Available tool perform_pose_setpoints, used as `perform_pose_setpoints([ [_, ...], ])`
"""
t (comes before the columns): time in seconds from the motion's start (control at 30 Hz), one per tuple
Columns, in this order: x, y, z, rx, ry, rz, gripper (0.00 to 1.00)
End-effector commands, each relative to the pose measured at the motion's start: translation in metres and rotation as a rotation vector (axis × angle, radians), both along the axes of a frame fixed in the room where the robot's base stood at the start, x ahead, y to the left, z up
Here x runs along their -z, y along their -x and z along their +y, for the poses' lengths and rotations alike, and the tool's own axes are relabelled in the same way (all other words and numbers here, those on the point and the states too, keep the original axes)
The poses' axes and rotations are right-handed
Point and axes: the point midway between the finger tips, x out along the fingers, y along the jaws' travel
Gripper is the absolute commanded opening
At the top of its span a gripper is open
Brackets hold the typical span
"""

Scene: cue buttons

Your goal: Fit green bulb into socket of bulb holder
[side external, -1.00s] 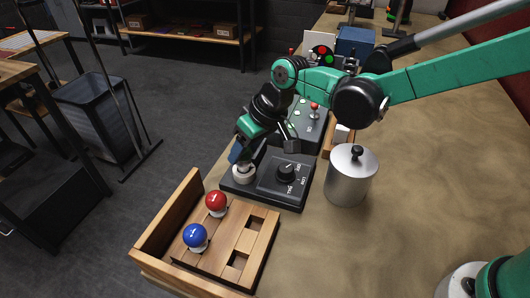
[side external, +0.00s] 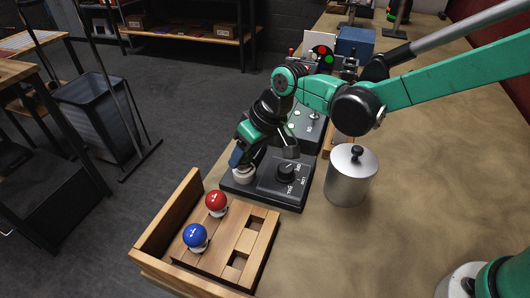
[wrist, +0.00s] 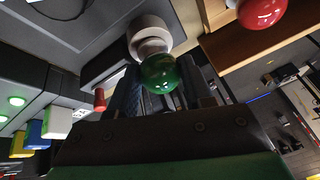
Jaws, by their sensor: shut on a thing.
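The green bulb (wrist: 160,73) is between the fingers of my gripper (wrist: 158,92) in the wrist view. My gripper is shut on it. The bulb lines up with the round white socket (wrist: 150,36) of the dark bulb holder and overlaps it in the picture; I cannot tell how deep it sits. In the side external view my gripper (side external: 240,159) points down at the white socket (side external: 243,175) on the left of the bulb holder (side external: 288,194), which has a black dial (side external: 286,172). The bulb is hidden there by the fingers.
A wooden tray (side external: 153,238) in front holds a red bulb (side external: 216,203) and a blue bulb (side external: 195,236). A metal canister (side external: 349,182) stands right of the holder. Behind it is a button panel (side external: 308,132). The bench to the right is clear.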

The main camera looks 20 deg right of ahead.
Motion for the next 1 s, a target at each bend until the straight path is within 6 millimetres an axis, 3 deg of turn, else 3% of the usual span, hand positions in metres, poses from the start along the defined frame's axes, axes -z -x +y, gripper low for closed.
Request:
perform_pose_setpoints([
  [0.37, 0.0009, 0.0000, -0.0001, 0.000, 0.000, 0.000, 0.00],
  [0.4, 0.0009, 0.0000, -0.0001, 0.000, 0.000, 0.000, 0.50],
  [0.5, 0.0009, 0.0000, -0.0001, 0.000, 0.000, 0.000, 0.79],
  [0.73, 0.0009, 0.0000, -0.0001, 0.000, 0.000, 0.000, 0.82],
  [0.8, 0.0009, 0.0000, -0.0001, 0.000, 0.000, 0.000, 0.92],
  [1.0, 0.0009, 0.0000, -0.0001, 0.000, 0.000, 0.000, 0.92],
])
